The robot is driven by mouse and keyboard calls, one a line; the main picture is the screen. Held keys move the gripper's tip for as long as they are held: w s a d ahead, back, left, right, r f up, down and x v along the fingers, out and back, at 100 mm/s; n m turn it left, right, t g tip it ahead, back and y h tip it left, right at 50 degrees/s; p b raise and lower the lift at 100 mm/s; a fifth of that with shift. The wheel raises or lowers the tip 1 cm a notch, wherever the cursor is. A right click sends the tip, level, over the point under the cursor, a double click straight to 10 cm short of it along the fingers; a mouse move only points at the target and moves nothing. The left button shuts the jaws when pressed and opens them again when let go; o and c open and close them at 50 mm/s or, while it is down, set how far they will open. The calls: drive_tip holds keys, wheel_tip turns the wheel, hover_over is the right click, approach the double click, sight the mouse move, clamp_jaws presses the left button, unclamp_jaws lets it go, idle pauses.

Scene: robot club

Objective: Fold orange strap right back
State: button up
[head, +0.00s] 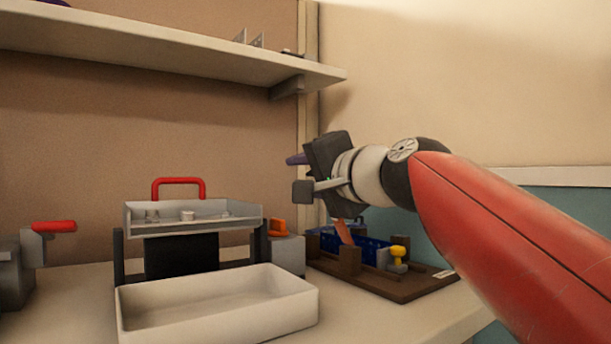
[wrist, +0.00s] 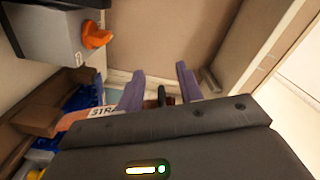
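The orange strap (head: 345,232) stands up at a slant from a brown wooden fixture (head: 410,287) with blue parts, below my gripper. In the wrist view the strap (wrist: 75,119) shows at lower left with a white printed label, partly hidden by the gripper body. My gripper (wrist: 160,82) has two purple fingers well apart, with no strap between them. A small dark upright piece shows behind the gap; I cannot tell what it is.
A yellow knob (head: 398,252) stands on the fixture's right. A grey box with an orange knob (head: 277,226) is to its left. A white bin (head: 218,312) stands in front of a raised tray (head: 190,228) with a red handle. A shelf (head: 150,50) hangs above left.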

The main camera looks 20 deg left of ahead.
drive_tip(key=b+v, duration=0.1)
drive_tip(key=v, duration=0.6)
drive_tip(key=shift+s+d+b, duration=0.25)
drive_tip(key=shift+d+b, duration=0.1)
drive_tip(key=shift+b, duration=0.05)
